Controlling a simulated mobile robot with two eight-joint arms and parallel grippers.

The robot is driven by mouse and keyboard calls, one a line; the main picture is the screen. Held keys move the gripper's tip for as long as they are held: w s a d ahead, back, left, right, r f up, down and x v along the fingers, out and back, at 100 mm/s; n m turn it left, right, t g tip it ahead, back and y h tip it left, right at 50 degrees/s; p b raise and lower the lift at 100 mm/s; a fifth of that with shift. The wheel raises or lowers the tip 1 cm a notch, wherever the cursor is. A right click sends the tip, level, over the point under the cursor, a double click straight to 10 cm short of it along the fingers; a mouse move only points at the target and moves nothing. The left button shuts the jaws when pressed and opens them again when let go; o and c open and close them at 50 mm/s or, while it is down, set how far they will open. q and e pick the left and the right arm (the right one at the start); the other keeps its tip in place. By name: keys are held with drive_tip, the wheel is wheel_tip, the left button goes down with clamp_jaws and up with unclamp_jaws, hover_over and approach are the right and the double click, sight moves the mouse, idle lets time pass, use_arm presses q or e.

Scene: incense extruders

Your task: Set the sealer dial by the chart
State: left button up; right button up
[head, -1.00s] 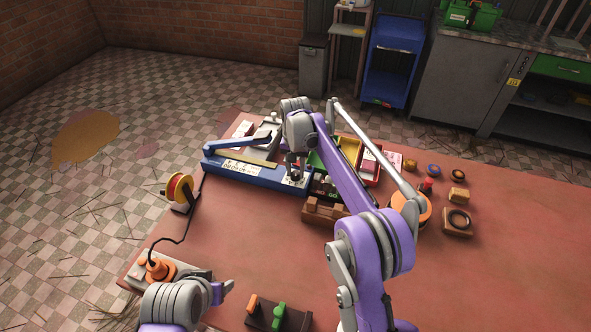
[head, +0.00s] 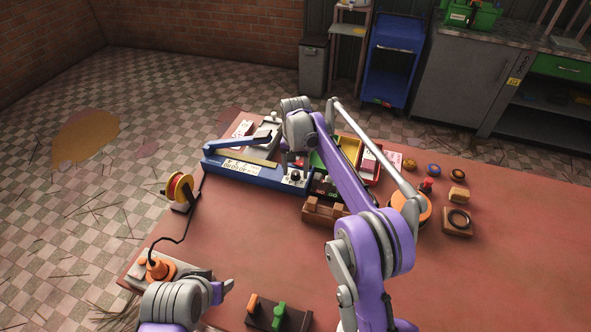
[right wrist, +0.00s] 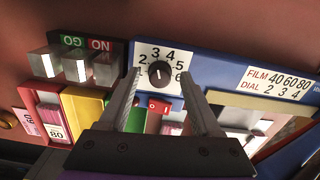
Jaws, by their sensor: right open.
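The blue sealer (head: 240,175) stands at the table's back left, with its long arm raised over it. Its black dial (head: 294,177) shows at the right end; in the right wrist view the dial (right wrist: 159,73) sits on a white numbered plate, its white mark pointing up, near 3. The chart (right wrist: 278,83) on the sealer pairs film 40, 60, 80 with dial 2, 3, 4. My right gripper (right wrist: 160,82) is open and empty, its fingers on either side of the dial in view. My left gripper (head: 224,289) is at the front left; its jaws are unclear.
A pink packet marked 80 (right wrist: 55,130) lies in a red bin beside a yellow one. A red rocker switch (right wrist: 158,106) is near the dial. A wooden block (head: 322,211) stands in front, a wire spool (head: 180,187) to the left. The table's middle is clear.

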sight(296, 173)
use_arm(q)
drive_tip(key=shift+w+r+p, duration=0.2)
drive_tip(key=shift+r+p, duration=0.15)
drive_tip(key=shift+r, duration=0.15)
drive_tip(key=shift+w+r+p, duration=0.2)
drive_tip(key=shift+r+p, duration=0.1)
drive_tip(key=shift+r, duration=0.15)
use_arm(e)
wheel_tip(296, 173, up, 11)
drive_tip(key=shift+f, duration=0.15)
